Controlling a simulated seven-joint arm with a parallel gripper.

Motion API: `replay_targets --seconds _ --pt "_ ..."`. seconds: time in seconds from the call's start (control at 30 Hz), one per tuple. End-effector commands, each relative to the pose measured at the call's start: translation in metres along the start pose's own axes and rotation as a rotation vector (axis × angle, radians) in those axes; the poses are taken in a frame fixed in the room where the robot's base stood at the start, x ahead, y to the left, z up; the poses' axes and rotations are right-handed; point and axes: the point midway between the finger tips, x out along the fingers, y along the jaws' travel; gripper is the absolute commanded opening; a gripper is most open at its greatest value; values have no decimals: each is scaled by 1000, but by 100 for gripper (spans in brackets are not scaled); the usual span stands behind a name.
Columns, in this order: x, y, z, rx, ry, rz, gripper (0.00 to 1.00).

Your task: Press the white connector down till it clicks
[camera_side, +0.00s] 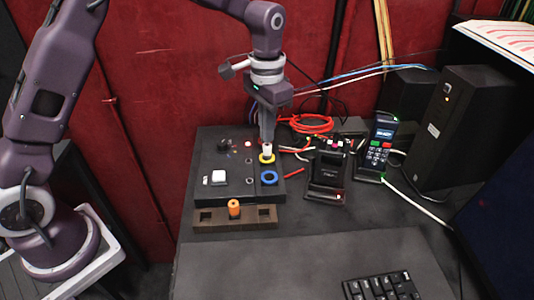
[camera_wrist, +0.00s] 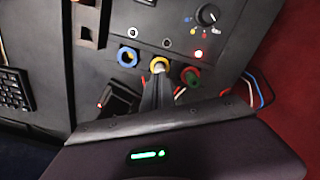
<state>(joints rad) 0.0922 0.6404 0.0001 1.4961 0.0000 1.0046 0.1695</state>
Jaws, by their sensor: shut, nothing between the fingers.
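The white connector (camera_side: 267,149) stands upright in the yellow ring (camera_side: 267,160) on the black panel (camera_side: 239,194). My gripper (camera_side: 267,141) points down right above it, shut and with nothing held. In the wrist view the shut fingertips (camera_wrist: 161,75) reach to the yellow ring (camera_wrist: 159,61) and cover most of the connector; only a pale bit of it shows. I cannot tell whether the fingertips touch its top or how deep it sits.
A red-green ring (camera_wrist: 190,76) sits close beside my fingers. Red cable (camera_side: 311,123) and handheld devices lie to the right.

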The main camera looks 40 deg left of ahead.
Motion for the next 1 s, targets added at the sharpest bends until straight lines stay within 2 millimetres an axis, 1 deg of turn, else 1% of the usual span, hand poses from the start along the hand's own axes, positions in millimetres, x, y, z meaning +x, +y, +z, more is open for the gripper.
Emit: replay_targets --seconds 1.0 --pt "19 0 0 0 -2 0 0"
